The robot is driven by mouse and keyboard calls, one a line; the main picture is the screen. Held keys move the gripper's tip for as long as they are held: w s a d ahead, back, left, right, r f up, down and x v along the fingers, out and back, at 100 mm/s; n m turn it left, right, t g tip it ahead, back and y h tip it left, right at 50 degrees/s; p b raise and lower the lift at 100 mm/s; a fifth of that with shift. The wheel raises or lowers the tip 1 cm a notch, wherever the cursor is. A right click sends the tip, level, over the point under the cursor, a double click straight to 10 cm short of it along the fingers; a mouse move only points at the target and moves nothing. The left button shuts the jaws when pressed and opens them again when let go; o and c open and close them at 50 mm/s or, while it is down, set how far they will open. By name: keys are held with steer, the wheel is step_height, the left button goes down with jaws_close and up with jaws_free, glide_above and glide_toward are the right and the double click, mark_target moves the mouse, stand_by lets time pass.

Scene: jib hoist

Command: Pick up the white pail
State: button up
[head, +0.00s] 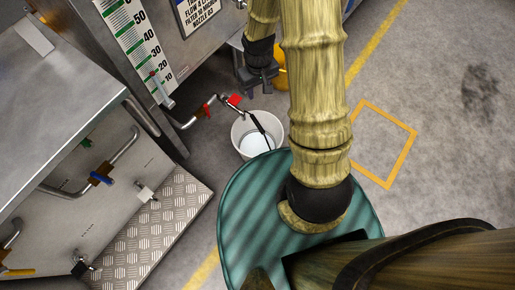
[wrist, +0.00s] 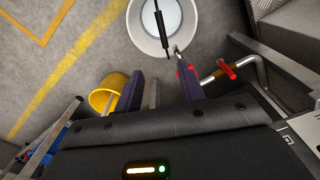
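The white pail (head: 238,135) stands on the floor below a tap in the head view, with a pale round surface inside and its dark handle across the opening. In the wrist view the pail (wrist: 137,40) is at the top, beyond my fingertips, its dark handle (wrist: 160,25) running up and down across it. My gripper (head: 262,82) is above and behind the pail in the head view. In the wrist view my gripper (wrist: 160,80) has its two fingers apart with only floor and a metal pipe showing between them. The pail is not between the fingers.
A pipe with a red tap lever (head: 235,100) reaches over beside the pail; the lever (wrist: 229,71) is right of my fingers in the wrist view. A yellow bucket (wrist: 107,93) lies left of them. A steel cabinet stands left in the head view. Floor around the yellow-outlined square (head: 384,143) is clear.

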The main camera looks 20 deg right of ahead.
steer(key=b, duration=0.2)
glide_above(257, 123)
step_height(257, 123, down, 5)
steer(key=shift+w+d+r, duration=0.2)
steer(key=shift+w+d, duration=0.05)
steer(key=shift+w, duration=0.15)
steer(key=shift+f, duration=0.1)
step_height(257, 123, down, 12)
steer(key=b, duration=0.7)
steer(key=shift+s+f, duration=0.1)
steer(key=shift+f, duration=0.05)
steer(key=f+b, duration=0.4)
steer(key=shift+s+a+f, duration=0.1)
steer(key=shift+s+a, duration=0.1)
steer(key=shift+s, duration=0.15)
steer(key=shift+f+b, duration=0.35)
steer(key=shift+f, duration=0.05)
steer(key=shift+f, duration=0.2)
